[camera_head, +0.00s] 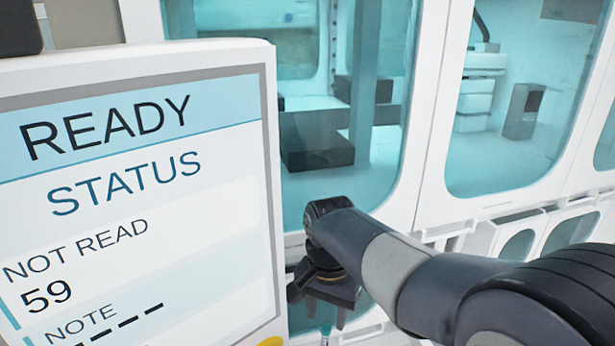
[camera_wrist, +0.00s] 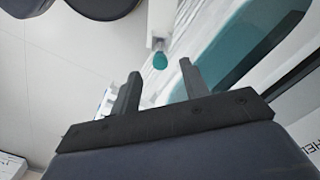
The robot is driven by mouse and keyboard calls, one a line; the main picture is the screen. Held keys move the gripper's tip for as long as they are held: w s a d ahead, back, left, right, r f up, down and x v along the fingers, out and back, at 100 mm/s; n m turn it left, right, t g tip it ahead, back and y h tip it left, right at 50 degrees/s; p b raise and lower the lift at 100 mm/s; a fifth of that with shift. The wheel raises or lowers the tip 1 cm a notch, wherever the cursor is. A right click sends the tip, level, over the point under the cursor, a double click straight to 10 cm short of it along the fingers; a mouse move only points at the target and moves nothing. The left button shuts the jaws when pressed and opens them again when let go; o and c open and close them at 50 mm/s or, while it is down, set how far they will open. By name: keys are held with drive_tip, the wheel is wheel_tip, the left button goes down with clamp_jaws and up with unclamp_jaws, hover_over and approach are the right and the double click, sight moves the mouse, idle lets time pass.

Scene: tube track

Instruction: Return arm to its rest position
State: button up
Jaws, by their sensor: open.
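My gripper (camera_wrist: 160,85) shows in the wrist view with its two dark fingers apart and nothing between them. In the head view my arm reaches in from the lower right, and my gripper (camera_head: 328,310) hangs at its end, just right of the screen's edge and in front of the white cabinet. The fingers there are small and partly dark. A small teal round thing (camera_wrist: 160,60) shows beyond the fingertips in the wrist view; I cannot tell what it is.
A large screen (camera_head: 150,200) reading READY, STATUS, NOT READ 59 fills the left of the head view, close to my gripper. White cabinets with teal glass windows (camera_head: 520,100) stand behind my arm. Pale floor (camera_wrist: 60,90) lies left in the wrist view.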

sight(326, 328)
wheel_tip(326, 328, up, 4)
drive_tip(key=shift+f, duration=0.15)
wheel_tip(326, 328, down, 10)
drive_tip(key=shift+r, duration=0.1)
drive_tip(key=shift+p, duration=0.4)
drive_tip(key=shift+f+n+b, duration=0.3)
drive_tip(key=shift+n, duration=0.2)
drive_tip(key=n, duration=0.4)
drive_tip(key=shift+n+b, duration=0.3)
drive_tip(key=shift+f+n, duration=0.15)
drive_tip(key=shift+n, duration=0.25)
wheel_tip(326, 328, up, 11)
drive_tip(key=shift+f+b, duration=0.2)
drive_tip(key=shift+b, duration=0.15)
drive_tip(key=shift+d+r, duration=0.1)
